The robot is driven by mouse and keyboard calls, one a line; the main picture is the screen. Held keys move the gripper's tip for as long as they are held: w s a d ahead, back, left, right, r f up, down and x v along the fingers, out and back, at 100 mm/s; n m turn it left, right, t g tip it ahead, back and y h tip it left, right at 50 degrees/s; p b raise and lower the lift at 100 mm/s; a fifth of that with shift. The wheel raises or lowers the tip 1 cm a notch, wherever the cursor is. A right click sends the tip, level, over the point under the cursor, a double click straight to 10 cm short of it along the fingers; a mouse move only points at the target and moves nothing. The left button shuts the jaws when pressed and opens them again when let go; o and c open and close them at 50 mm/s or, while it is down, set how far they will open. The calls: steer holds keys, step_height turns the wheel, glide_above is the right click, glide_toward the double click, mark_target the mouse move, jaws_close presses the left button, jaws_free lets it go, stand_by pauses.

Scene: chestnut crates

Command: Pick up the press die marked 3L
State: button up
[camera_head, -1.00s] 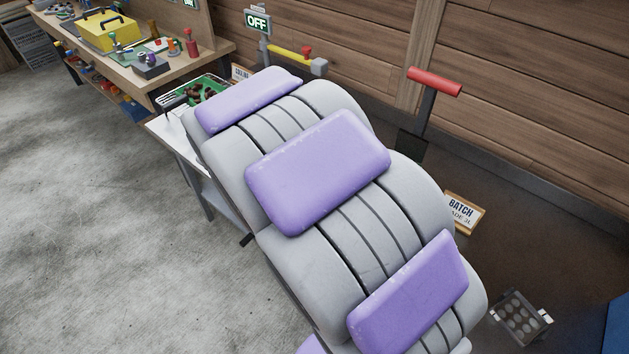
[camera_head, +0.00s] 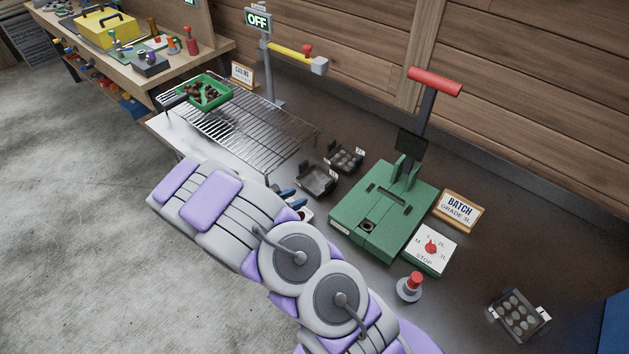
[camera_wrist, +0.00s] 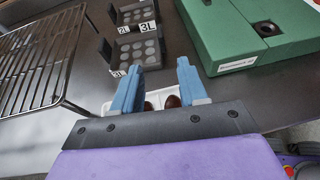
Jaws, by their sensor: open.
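The die marked 3L (camera_wrist: 136,50) lies on the counter in the wrist view, just beyond my fingertips, a grey plate with round hollows and dark upright ends bearing 3L labels. In the head view it appears to be the nearer of two dies (camera_head: 317,180), left of the green press. Another die (camera_wrist: 131,12), labelled 2L, lies behind it; it also shows in the head view (camera_head: 345,158). My gripper (camera_wrist: 157,78) has blue fingers apart with nothing gripped. In the head view its fingers (camera_head: 291,197) are just short of the nearer die, partly hidden by my arm.
The green press (camera_head: 375,225) with a red-handled lever stands right of the dies. A wire rack (camera_head: 245,135) with a green tray (camera_head: 205,92) is left. A white dish (camera_wrist: 153,97) with brown chestnuts lies below my fingers. Another die (camera_head: 518,315) is at the right front.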

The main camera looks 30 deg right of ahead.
mark_target(326, 186)
steer(key=shift+w+d+f, duration=0.1)
steer(key=shift+d+f, duration=0.15)
steer(key=shift+f, duration=0.15)
steer(key=b+x, duration=0.4)
steer(key=x, duration=1.3)
steer(key=shift+f, duration=0.15)
jaws_close()
